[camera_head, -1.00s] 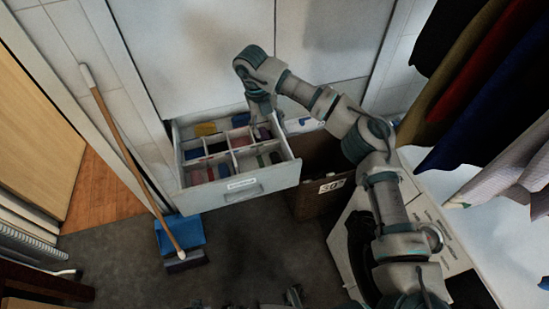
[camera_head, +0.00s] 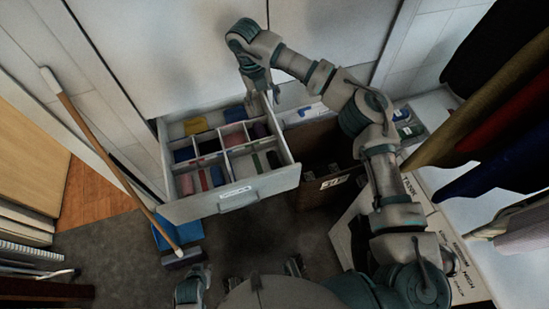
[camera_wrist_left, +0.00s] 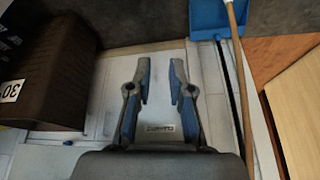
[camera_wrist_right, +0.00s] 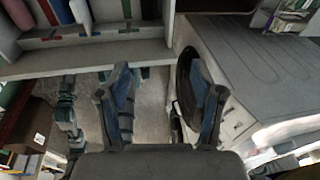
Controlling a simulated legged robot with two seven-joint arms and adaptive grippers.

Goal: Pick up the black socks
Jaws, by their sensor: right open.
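The pulled-out white drawer (camera_head: 235,193) is divided into compartments holding rolled cloths of several colours. Dark rolls (camera_head: 210,146) lie among them, but I cannot tell for sure which are the black socks. My right gripper (camera_head: 262,98) points down over the drawer's back right edge, apart from the dark rolls. In the right wrist view it (camera_wrist_right: 160,82) is open and empty, with part of the drawer and some rolls at the upper left.
A brown box (camera_head: 318,170) stands right of the drawer. A broom with a wooden handle (camera_head: 110,150) and a blue dustpan (camera_head: 180,232) are at the left. Clothes (camera_head: 500,100) hang at the right. Dark floor in front of the drawer is clear.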

